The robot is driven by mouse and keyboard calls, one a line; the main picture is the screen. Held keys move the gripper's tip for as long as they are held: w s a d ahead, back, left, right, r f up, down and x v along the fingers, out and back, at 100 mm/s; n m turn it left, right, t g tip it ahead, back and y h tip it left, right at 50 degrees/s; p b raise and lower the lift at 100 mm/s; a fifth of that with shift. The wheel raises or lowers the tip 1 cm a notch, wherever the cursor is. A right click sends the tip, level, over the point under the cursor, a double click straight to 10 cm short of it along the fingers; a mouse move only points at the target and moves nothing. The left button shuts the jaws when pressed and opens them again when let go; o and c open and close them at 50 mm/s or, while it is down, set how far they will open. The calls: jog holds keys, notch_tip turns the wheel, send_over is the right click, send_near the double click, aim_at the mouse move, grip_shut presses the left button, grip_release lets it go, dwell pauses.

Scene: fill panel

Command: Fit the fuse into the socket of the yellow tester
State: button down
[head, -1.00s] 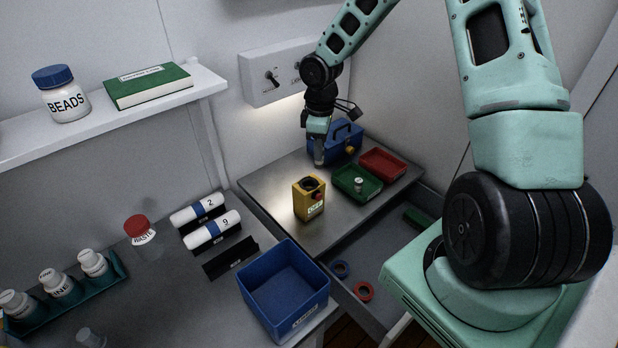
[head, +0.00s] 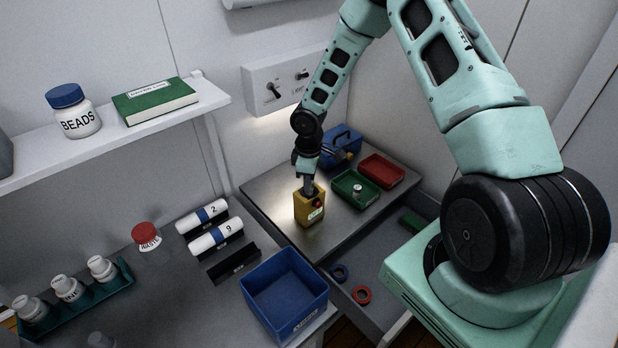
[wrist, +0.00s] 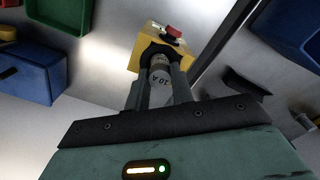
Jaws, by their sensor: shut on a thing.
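The yellow tester (head: 309,211) stands on the metal worktop, with a red button and a white label on its front. It also shows in the wrist view (wrist: 146,55), with its dark socket opening facing my fingers. My gripper (head: 308,188) is directly above the tester, pointing down. In the wrist view its fingers are shut on the fuse (wrist: 159,88), a pale cylinder marked "10 A". The fuse's far end is at the dark socket opening; how deep it sits is hidden by the fingers and rim.
A blue toolbox (head: 341,146) stands behind. A blue bin (head: 285,292) is in front. An open drawer (head: 375,262) holds tape rolls.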

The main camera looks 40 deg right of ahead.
jog(key=shift+f, duration=0.1)
jog(key=shift+f, duration=0.15)
jog(key=c, duration=1.2)
grip_release()
